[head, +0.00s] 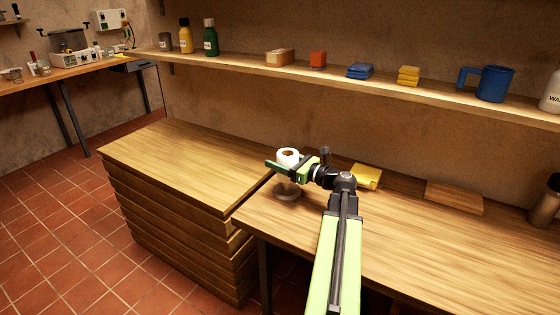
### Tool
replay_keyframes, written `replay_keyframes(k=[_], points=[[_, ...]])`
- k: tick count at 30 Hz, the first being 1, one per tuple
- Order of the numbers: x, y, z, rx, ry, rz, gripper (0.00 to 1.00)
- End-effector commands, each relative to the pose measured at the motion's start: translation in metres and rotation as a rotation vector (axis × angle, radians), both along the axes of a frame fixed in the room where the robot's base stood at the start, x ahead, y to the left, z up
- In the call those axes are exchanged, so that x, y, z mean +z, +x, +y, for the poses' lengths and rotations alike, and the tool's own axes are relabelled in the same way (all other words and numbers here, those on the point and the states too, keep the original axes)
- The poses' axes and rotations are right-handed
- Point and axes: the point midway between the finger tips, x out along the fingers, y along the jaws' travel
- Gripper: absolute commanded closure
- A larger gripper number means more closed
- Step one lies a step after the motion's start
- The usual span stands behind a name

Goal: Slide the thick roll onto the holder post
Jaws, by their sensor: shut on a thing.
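The thick roll (288,154) is white with a brown core ring and a light centre. It is upright in my gripper (285,163), with its open end facing up. The gripper is shut on the roll; its green finger crosses in front of the roll's lower part. Just below is a round grey-beige base (288,193) near the table's left end, which looks like the holder's foot. The holder post is not clearly visible. I cannot tell whether the roll is around it or above it.
The wooden table (400,245) holds a yellow folded cloth (367,176), a wooden board (454,196) and a dark-topped container (546,203) at right. A stack of wooden boards (180,165) stands left. A wall shelf (330,77) carries bottles, boxes and a blue mug (494,84).

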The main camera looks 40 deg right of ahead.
Motion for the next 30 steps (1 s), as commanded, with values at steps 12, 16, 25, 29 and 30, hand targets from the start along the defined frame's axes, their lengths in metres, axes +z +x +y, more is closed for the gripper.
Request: replay_keyframes(k=[12, 16, 25, 29, 30], points=[[-0.006, 0.0, 0.0, 0.0, 0.0, 0.0, 0.63], [-0.006, 0.0, 0.0, 0.0, 0.0, 0.0, 0.63], [-0.01, 0.0, 0.0, 0.0, 0.0, 0.0, 0.63], [-0.013, 0.0, 0.0, 0.0, 0.0, 0.0, 0.63], [-0.013, 0.0, 0.0, 0.0, 0.0, 0.0, 0.63]])
